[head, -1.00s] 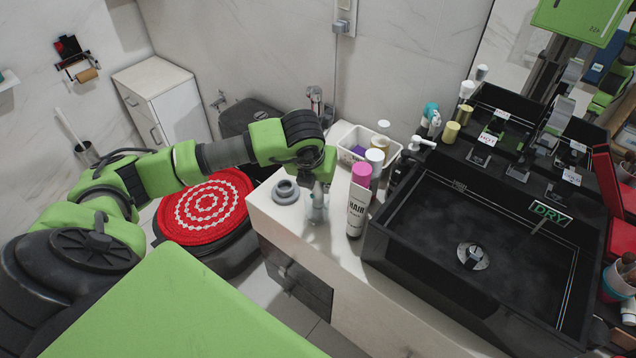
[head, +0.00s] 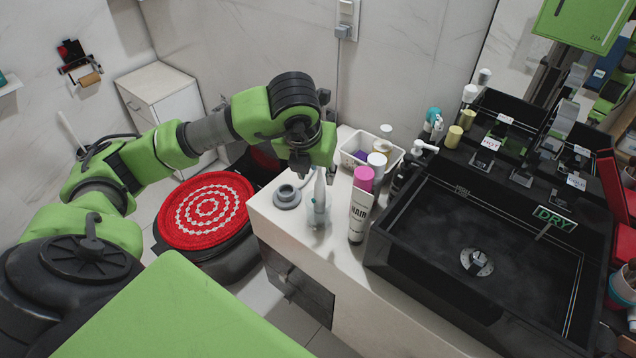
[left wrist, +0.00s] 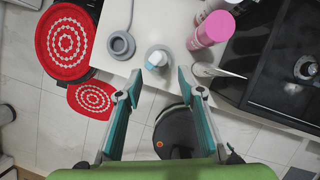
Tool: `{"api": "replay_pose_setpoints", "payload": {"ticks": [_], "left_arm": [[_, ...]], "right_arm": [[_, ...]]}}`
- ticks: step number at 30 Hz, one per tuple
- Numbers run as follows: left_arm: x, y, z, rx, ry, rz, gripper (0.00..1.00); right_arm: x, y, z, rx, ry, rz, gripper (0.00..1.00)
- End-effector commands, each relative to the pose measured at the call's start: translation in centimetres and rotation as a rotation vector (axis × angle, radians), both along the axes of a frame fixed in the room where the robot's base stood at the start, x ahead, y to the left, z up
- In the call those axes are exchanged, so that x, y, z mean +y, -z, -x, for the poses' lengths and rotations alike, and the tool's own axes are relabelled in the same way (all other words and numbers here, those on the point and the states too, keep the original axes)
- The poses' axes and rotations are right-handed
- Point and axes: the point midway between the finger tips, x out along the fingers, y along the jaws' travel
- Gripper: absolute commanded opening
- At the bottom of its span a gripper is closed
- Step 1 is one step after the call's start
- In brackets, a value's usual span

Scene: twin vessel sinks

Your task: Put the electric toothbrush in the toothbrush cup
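The white electric toothbrush (head: 320,190) with a teal mark stands nearly upright at the counter's left end. Its lower part is inside a clear, see-through toothbrush cup (head: 318,220). In the left wrist view the toothbrush (left wrist: 157,59) is seen from above in the cup (left wrist: 150,51). My left gripper (head: 302,172) is up and to the left of the toothbrush, apart from it. In the left wrist view its fingers (left wrist: 159,84) are spread with nothing between them. My right gripper is not in view.
A grey ring-shaped base (head: 287,196) stands left of the cup. A white HAIR tube (head: 358,215) and a pink-capped bottle (head: 364,178) stand close on its right. A white basket (head: 350,157) is behind. The black sink (head: 480,235) fills the right.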

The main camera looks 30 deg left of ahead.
Motion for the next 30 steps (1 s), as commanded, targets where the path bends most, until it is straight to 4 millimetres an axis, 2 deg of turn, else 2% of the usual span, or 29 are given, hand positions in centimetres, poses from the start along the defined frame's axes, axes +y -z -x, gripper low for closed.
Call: {"api": "replay_pose_setpoints", "payload": {"ticks": [3, 8, 25, 28, 29, 30], "left_arm": [[-0.2, -1.6, 0.5, -0.002, 0.001, 0.001, 0.35], [-0.3, -2.5, 1.0, 0.0, 0.0, 0.001, 0.35], [-0.6, -2.5, 1.0, 0.002, 0.005, 0.006, 0.35], [-2.6, -1.8, 1.1, 0.008, 0.057, 0.06, 0.35], [-3.7, -1.5, 1.2, 0.009, 0.085, 0.091, 0.35], [-5.7, -1.0, 1.5, 0.014, 0.132, 0.145, 0.35]], "right_arm": [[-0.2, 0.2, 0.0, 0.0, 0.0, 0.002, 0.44], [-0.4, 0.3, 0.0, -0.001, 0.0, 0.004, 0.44], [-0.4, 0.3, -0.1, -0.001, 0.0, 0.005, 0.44], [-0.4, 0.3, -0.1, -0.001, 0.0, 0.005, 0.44], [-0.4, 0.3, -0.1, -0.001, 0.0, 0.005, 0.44], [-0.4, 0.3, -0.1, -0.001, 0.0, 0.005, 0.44]]}}
